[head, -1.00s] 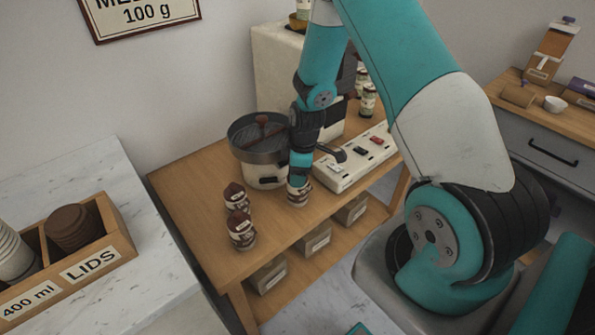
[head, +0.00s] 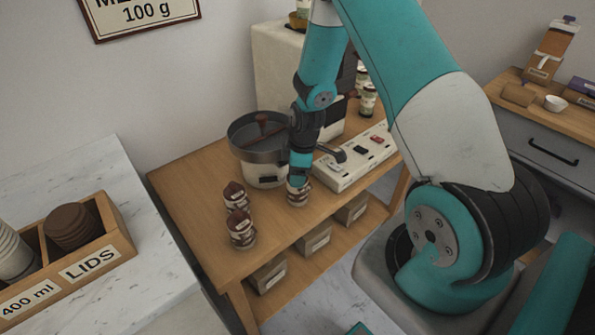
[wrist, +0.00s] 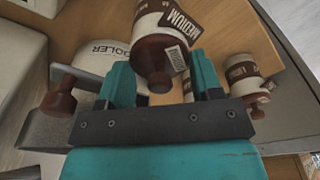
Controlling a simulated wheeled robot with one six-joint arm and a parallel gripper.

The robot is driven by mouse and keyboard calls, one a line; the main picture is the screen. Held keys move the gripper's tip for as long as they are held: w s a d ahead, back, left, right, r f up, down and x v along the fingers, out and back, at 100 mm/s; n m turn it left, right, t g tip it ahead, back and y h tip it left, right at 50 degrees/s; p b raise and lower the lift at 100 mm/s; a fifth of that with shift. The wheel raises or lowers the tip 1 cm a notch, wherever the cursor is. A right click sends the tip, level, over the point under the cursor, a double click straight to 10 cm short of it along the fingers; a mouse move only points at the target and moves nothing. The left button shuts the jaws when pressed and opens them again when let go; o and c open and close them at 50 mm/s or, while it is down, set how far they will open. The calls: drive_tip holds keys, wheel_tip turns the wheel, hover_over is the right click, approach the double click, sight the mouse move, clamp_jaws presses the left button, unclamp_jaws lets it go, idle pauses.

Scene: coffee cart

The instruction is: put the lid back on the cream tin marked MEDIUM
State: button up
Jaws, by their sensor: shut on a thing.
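The cream tin marked MEDIUM (wrist: 176,22) stands on the wooden cart, and its label reads clearly in the wrist view. In the head view this tin (head: 298,196) is directly below my gripper (head: 299,180). A dark brown lid with a knob (wrist: 155,54) is at the tin's mouth, between the two fingers of my gripper (wrist: 161,68) in the wrist view. My gripper is shut on this lid. The lid lines up with the tin and I see no clear gap, but I cannot tell whether it is fully seated. In the head view my gripper hides the lid.
Two other lidded cream tins (head: 235,196) (head: 241,232) stand to the left. The round cooler (head: 264,172) is close behind my gripper, and a white switch panel (head: 357,158) is to the right. The cart top's left part is clear. A LIDS box (head: 118,243) sits on the marble counter.

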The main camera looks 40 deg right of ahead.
drive_tip(key=o, duration=1)
drive_tip(key=shift+w+d, duration=0.1)
drive_tip(key=shift+c, duration=1.1)
drive_tip(key=shift+r, duration=0.1)
